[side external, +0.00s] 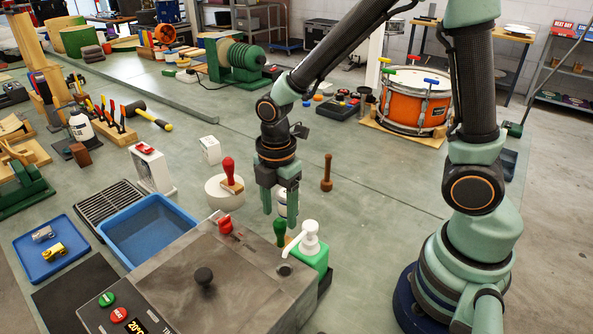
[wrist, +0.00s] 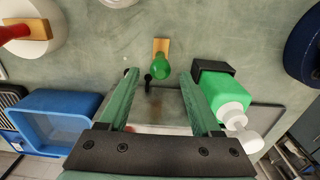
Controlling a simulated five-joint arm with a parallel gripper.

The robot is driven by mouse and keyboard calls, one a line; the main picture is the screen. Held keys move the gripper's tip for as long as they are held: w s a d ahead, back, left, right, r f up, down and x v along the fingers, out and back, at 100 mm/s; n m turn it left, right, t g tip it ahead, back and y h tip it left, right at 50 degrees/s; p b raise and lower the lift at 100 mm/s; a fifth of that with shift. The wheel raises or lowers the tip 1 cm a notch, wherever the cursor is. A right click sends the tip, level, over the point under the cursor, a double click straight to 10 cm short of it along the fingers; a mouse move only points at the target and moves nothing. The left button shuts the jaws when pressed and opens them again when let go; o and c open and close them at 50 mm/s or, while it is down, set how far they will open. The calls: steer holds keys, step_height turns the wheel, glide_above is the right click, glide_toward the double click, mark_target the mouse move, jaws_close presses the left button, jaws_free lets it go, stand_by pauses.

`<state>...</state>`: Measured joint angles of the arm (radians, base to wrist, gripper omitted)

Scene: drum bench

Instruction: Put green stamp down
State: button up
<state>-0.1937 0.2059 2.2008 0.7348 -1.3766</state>
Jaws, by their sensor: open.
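The green stamp (wrist: 161,67) has a rounded green handle and a light wooden base. In the wrist view it stands on the bench just beyond the gap between my fingertips, with nothing holding it. In the side view only its green handle (side external: 280,231) shows, below my fingers; its base is hidden behind the grey box. My gripper (side external: 280,209) points down, open and empty, above the stamp. In the wrist view its two fingers (wrist: 157,76) are spread apart, and the handle shows in line with the gap, apart from both fingers.
A green pump bottle (side external: 312,254) stands close to the stamp, at right. A red stamp (side external: 229,173) sits on a white round block (side external: 224,194). A grey box with a black knob (side external: 204,276) and a blue tub (side external: 146,231) are near. Bench behind my gripper has free room.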

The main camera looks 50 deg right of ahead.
step_height(320, 180, up, 4)
steer(key=shift+f, duration=0.1)
steer(key=s+d+r+m+t, duration=0.2)
steer(key=r+m, duration=0.4)
steer(key=m, duration=0.3)
steer(key=s+d+r+m+t, duration=0.2)
steer(key=r+m, duration=0.4)
steer(key=m, duration=0.3)
steer(key=shift+s+d+r+t, duration=0.15)
steer(key=shift+s+d+t, duration=0.1)
steer(key=shift+d+t, duration=0.8)
steer(key=shift+d+g, duration=0.2)
steer(key=shift+g, duration=0.05)
